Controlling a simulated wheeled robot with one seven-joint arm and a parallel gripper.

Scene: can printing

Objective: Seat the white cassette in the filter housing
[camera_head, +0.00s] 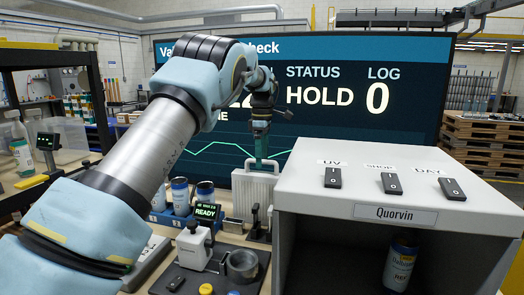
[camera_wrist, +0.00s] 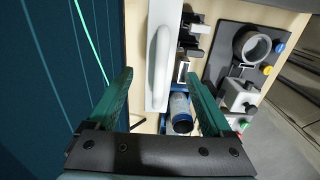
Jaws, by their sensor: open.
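A white ribbed block with a raised handle, which looks like the white cassette (camera_head: 254,194), stands upright on the bench below the dark screen. In the wrist view the cassette (camera_wrist: 157,98) shows from above, its long handle running up the picture. My gripper (camera_head: 262,160) is at the cassette's top in the head view. In the wrist view my green fingers (camera_wrist: 158,74) are spread wide, with the handle's near end in line with the gap between them. I cannot tell whether they touch it. I cannot clearly make out the filter housing.
A grey cabinet (camera_head: 330,195) with several switches stands close on the right, a can (camera_head: 400,268) inside. Several cans (camera_head: 180,195) stand in a blue holder left of the cassette. A small READY display (camera_head: 206,211) and a fixture plate (camera_wrist: 225,70) are nearby. The screen (camera_wrist: 60,70) rises close behind.

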